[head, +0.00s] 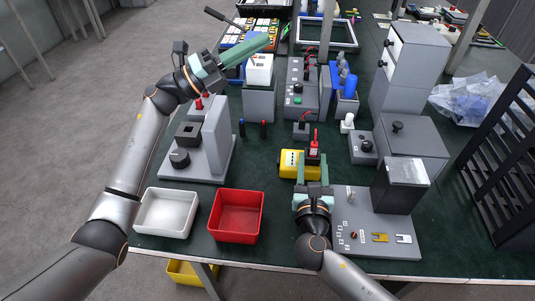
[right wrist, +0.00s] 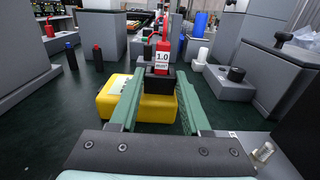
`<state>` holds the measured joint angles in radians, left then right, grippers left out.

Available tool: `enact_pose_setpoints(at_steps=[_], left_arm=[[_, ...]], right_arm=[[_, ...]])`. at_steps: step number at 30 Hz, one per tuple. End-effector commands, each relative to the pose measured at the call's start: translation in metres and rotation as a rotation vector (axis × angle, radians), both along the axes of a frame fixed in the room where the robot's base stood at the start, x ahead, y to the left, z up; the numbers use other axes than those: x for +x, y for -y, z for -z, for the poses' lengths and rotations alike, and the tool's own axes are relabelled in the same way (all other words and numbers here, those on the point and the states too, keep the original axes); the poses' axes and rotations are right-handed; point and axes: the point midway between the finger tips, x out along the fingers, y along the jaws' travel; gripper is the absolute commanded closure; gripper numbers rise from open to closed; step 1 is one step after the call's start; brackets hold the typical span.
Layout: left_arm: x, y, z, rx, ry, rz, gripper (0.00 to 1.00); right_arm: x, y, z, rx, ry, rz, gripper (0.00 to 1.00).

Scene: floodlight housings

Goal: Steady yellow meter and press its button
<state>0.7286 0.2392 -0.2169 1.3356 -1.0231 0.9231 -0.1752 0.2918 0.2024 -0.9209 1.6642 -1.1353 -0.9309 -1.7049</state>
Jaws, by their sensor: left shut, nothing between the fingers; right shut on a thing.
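The yellow meter (head: 290,164) lies on the green bench mat in front of my right arm; it also shows in the right wrist view (right wrist: 112,97), partly covered by my fingers. My right gripper (head: 313,163) reaches over the meter's right part. Its fingers stand on either side of a black block (right wrist: 158,80) with a white "1.0" label and a red top, and are shut on it. Whether the block is joined to the meter is unclear. I cannot make out the meter's button. My left gripper (head: 262,43) is shut and empty, raised at the back left, away from the meter.
A white bin (head: 139,228) and a red bin (head: 213,236) stand at the front left. A grey panel (head: 372,248) with a dark box is close on the right. Grey fixtures stand behind the meter. Some mat is clear left of the meter.

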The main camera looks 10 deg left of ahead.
Motion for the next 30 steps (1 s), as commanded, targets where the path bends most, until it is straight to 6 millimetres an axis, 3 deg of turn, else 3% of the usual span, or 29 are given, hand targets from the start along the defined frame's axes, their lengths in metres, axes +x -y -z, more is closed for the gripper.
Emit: enact_pose_setpoints(at_steps=[1, 3, 6, 8, 11, 16, 22, 30], left_arm=[[-0.008, 0.026, 0.006, 0.146, 0.093, 0.042, 1.0], [-0.019, 0.054, 0.023, 0.346, 0.221, 0.104, 1.0], [-0.032, 0.079, 0.056, 0.627, 0.4, 0.203, 1.0], [-0.037, 0.083, 0.079, 0.793, 0.503, 0.271, 1.0], [-0.041, 0.074, 0.114, 1.055, 0.652, 0.391, 1.0], [-0.038, 0.033, 0.153, 1.404, 0.813, 0.586, 1.0], [-0.033, -0.005, 0.167, 1.609, 0.876, 0.726, 1.0], [-0.032, -0.012, 0.169, 1.64, 0.884, 0.752, 1.0]], right_arm=[[0.0, 0.0, -0.001, 0.0, 0.001, 0.0, 1.0], [0.0, 0.0, -0.001, 0.001, 0.001, 0.0, 1.0], [0.0, 0.0, -0.001, 0.001, 0.001, 0.0, 1.0], [0.0, 0.0, -0.001, 0.001, 0.001, 0.001, 1.0], [0.0, 0.0, -0.001, 0.001, 0.001, 0.001, 1.0], [0.0, 0.0, -0.001, 0.001, 0.001, 0.001, 1.0], [0.0, 0.0, -0.001, 0.001, 0.001, 0.001, 1.0], [0.0, 0.0, -0.001, 0.001, 0.001, 0.001, 1.0]])
